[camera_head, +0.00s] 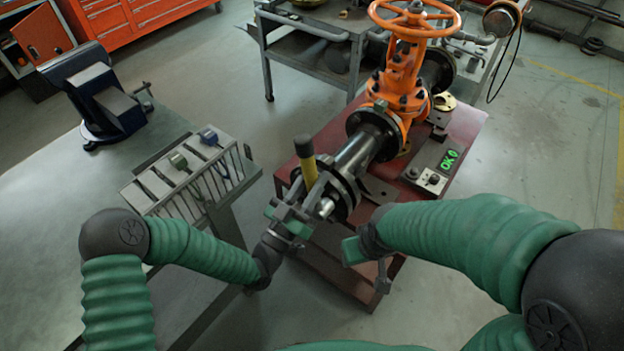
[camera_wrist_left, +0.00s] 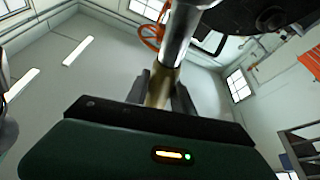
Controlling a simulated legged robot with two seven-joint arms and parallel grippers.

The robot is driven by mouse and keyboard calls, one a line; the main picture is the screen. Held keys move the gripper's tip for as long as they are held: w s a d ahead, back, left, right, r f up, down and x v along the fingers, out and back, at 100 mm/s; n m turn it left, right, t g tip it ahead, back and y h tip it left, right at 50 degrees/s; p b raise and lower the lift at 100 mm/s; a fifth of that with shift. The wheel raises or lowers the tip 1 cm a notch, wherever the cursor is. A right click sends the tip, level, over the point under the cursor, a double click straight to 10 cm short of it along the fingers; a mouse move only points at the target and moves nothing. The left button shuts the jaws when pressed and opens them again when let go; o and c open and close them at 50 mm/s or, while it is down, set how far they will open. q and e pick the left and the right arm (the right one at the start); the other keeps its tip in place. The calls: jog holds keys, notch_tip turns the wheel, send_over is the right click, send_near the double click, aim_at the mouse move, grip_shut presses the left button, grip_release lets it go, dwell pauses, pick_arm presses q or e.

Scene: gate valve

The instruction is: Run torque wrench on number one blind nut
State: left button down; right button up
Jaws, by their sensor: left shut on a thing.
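The torque wrench has a yellow grip (camera_head: 309,171) with a black end, standing up beside the black blind flange (camera_head: 341,192) at the pipe's near end. My left gripper (camera_head: 291,211) is at that flange, shut on the wrench. In the left wrist view my left fingers (camera_wrist_left: 162,88) close around a brass-coloured section below a bright metal shaft (camera_wrist_left: 178,42). The dark flange edge (camera_wrist_left: 270,15) shows at upper right there. I cannot pick out the number one nut; the gripper and wrench cover part of the flange. My right gripper (camera_head: 372,272) is right of the flange, apart from it; its jaw opening is unclear.
The orange gate valve (camera_head: 400,85) with its handwheel stands on the red table (camera_head: 468,135). A box with a green "OK 0" display (camera_head: 449,160) lies at its right. A slotted tool rack (camera_head: 150,200) and blue vise (camera_head: 100,95) are on the left bench. A grey cart (camera_head: 310,35) stands behind.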

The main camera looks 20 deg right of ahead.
pick_arm(q)
jog(key=shift+w+d+r+b, duration=0.1)
jog(key=shift+w+d+b, duration=0.4)
jog(key=shift+w+d, duration=0.55)
jog(key=shift+d+b, duration=0.3)
jog(key=shift+b, duration=0.1)
dwell(0.8)
jog(key=shift+w+d+b, duration=0.25)
jog(key=shift+d+b, duration=0.05)
jog(key=shift+b, duration=0.4)
dwell(1.1)
jog(key=shift+w+d+r+b, duration=0.1)
jog(key=shift+w+d+b, duration=0.05)
jog(key=shift+b, duration=0.2)
dwell(1.1)
jog(key=shift+d+b, duration=0.1)
jog(key=shift+b, duration=0.75)
dwell(1.7)
